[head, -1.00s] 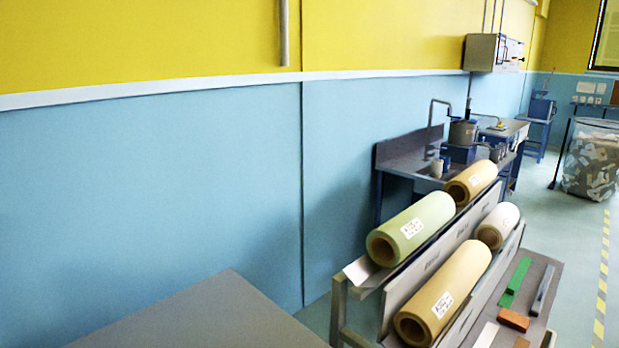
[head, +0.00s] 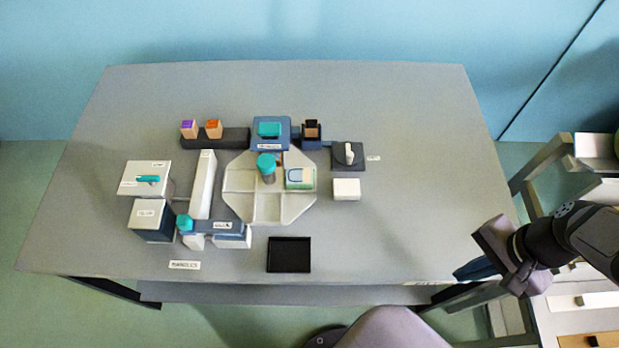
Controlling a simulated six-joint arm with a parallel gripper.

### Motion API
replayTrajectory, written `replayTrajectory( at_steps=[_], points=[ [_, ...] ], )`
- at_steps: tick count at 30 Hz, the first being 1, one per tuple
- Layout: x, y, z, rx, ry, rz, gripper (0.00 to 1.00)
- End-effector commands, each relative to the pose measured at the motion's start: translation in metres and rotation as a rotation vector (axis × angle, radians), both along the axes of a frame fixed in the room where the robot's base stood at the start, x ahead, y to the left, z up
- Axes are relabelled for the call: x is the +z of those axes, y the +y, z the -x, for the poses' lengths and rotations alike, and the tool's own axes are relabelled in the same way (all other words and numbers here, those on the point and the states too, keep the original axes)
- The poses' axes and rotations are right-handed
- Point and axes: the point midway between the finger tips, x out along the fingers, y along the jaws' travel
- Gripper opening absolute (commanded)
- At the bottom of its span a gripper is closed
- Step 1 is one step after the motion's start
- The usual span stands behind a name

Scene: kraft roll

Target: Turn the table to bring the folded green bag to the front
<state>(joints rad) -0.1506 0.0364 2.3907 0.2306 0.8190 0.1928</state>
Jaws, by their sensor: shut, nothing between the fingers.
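The round table is a pale, roughly octagonal turntable (head: 298,208) with divided compartments, on the grey workbench. A small green folded item (head: 294,185), which looks like the folded green bag, lies in its right compartment, with some beige and blue on top. A teal-topped grey post (head: 266,170) stands near the turntable's middle and hides part of the compartments behind it. The front compartments look empty. My gripper (head: 470,271) is shut and empty at the bench's right front edge, well to the right of the turntable.
A blue unit with a teal top (head: 270,130) stands behind the turntable. White and blue boxes (head: 153,220) stand left. A black tray (head: 289,255) lies in front; a white block (head: 346,189) and a dark switch box (head: 347,155) sit right. The bench's right side is clear.

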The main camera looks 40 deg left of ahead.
Motion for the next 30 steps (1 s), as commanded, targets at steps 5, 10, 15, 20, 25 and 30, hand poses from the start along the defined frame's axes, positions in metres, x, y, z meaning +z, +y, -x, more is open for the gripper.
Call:
replayTrajectory(
  at_steps=[5, 10, 15, 20, 25, 30],
  points=[
    [-0.009, 0.108, -0.004, -0.203, 0.217, -0.126, 0.0],
    [-0.01, 0.204, 0.01, -0.369, 0.441, -0.196, 0.0],
    [-0.007, 0.263, 0.026, -0.468, 0.601, -0.218, 0.0],
    [-0.005, 0.283, 0.032, -0.5, 0.659, -0.223, 0.0],
    [-0.006, 0.285, 0.034, -0.503, 0.663, -0.223, 0.0],
    [-0.013, 0.29, 0.04, -0.502, 0.663, -0.222, 0.0]
  ],
)
